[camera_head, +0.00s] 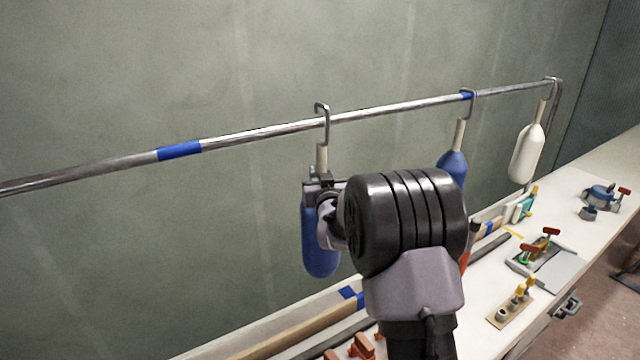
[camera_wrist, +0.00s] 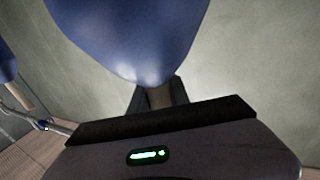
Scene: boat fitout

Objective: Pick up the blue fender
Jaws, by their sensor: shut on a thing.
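A blue fender (camera_head: 320,243) hangs upright below the metal rail, under a pale stem and a grey hook (camera_head: 326,124). The hook's bend shows a little above the rail; I cannot tell whether it touches. My gripper (camera_head: 322,183) is shut on this fender's stem just above the blue body; my wrist hides part of its right side. In the wrist view, the fender's body (camera_wrist: 130,35) fills the top, and my gripper's fingers (camera_wrist: 158,96) close on the pale stem. A second blue fender (camera_head: 453,165) hangs further right, partly behind my arm.
The rail (camera_head: 250,134) runs across the wall, with blue tape (camera_head: 180,150) at left. A white fender (camera_head: 527,153) hangs near its right end. The workbench (camera_head: 490,285) below carries clamps, a tray (camera_head: 545,262) and long strips. Space left of the held fender is clear.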

